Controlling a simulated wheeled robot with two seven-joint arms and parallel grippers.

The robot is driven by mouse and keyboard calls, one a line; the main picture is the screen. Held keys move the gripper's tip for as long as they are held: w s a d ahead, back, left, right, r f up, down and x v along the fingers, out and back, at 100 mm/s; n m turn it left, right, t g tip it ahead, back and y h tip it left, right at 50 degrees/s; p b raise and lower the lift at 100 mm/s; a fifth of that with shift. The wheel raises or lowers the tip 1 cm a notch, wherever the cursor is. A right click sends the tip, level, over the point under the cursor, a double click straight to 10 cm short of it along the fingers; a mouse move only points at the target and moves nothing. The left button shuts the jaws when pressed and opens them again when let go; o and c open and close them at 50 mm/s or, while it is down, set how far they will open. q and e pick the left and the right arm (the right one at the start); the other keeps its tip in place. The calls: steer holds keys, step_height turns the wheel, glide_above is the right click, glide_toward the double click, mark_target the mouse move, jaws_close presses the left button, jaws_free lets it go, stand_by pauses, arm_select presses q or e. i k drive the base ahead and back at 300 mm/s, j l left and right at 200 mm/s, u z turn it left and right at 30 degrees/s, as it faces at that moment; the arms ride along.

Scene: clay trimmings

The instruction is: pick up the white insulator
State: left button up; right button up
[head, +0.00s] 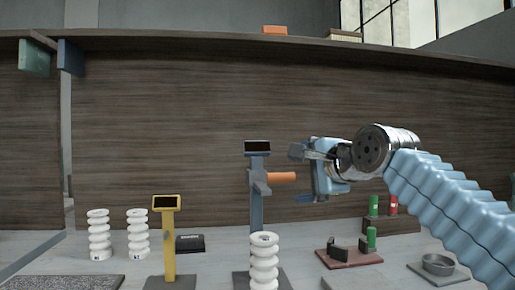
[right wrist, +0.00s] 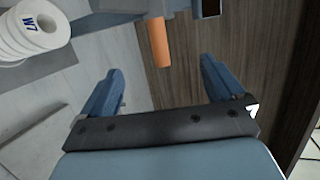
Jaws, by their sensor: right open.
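Three white ribbed insulators stand upright in the head view: two at the left, the outer one (head: 99,236) beside the inner one (head: 138,234), and one at the front centre (head: 264,263). A white insulator (right wrist: 28,32) marked W7 shows at the top left of the right wrist view; I cannot read a label on the front centre one. My right gripper (head: 301,173) is raised above the table, right of the blue stand and above the front centre insulator. In the right wrist view my right gripper (right wrist: 162,82) is open and empty. My left gripper is out of view.
A blue stand (head: 257,200) with an orange handle (head: 281,177) rises behind the front insulator. The handle also shows beyond my fingers in the wrist view (right wrist: 160,42).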

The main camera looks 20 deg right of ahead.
mark_target(263, 273)
steer(key=k, duration=1.5)
